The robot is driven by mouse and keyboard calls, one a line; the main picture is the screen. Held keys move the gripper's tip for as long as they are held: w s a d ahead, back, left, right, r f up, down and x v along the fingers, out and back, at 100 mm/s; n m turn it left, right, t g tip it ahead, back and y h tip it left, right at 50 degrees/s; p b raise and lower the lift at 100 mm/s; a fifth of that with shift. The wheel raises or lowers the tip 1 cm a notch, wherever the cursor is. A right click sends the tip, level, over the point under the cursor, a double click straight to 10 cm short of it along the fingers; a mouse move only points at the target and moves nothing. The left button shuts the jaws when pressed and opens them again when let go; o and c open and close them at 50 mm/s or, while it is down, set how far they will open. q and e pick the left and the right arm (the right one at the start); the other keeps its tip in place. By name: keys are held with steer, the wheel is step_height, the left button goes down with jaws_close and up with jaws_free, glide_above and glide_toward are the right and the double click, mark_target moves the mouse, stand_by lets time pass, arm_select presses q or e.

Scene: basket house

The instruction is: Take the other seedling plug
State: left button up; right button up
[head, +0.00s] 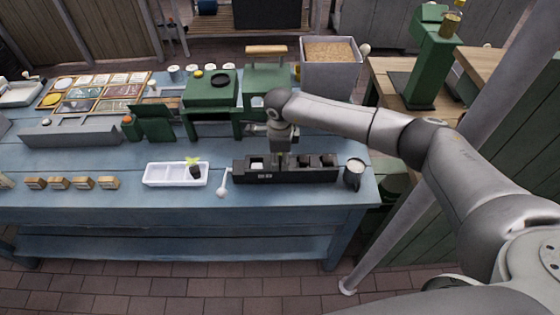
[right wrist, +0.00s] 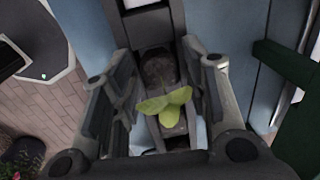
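A seedling plug with bright green leaves (head: 193,161) and a dark root block stands at the right end of the white tray (head: 156,181). The black tray (head: 328,176) with square cells lies to its right. My right gripper (head: 282,154) points down over the black tray and hides part of it. In the right wrist view, another seedling plug (right wrist: 160,68) with green leaves is in the black tray, between the fingers of my right gripper (right wrist: 158,60). The fingers stand apart with gaps on both sides of the plug. My left gripper is out of view.
A dark mug (head: 353,174) stands right of the black tray, and a white spoon-like tool (head: 223,184) lies left of it. Green machines (head: 210,92) and a grey soil bin (head: 330,78) stand behind. Small labelled blocks (head: 58,184) sit at left on the blue table (head: 125,205).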

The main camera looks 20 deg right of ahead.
steer(key=c, duration=0.5)
steer(key=shift+c, duration=0.2)
steer(key=shift+r, duration=0.1)
